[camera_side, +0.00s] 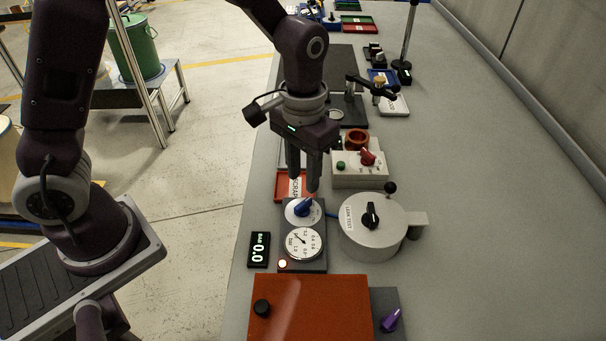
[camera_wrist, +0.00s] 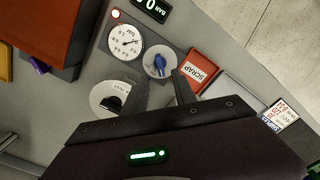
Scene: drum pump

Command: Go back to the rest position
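My gripper (camera_side: 303,182) is above the pump panel, pointing down, its two fingers apart with nothing between them. In the wrist view the gap between the fingertips (camera_wrist: 159,80) also looks empty. A blue knob (camera_side: 303,207) on a white dial is just below the fingertips; it also shows beyond them in the wrist view (camera_wrist: 159,63). I cannot tell exactly how much height separates them. A round gauge (camera_side: 303,243) sits in front of the knob on the same dark panel (camera_side: 318,266).
A grey lidded pot (camera_side: 372,240) marked leak test, with a black knob, stands right of the panel. A display (camera_side: 258,250) reads 0.0. A red scrap tray (camera_side: 282,186), a control box (camera_side: 358,172) and an orange box (camera_side: 310,308) are close by. The bench's right side is clear.

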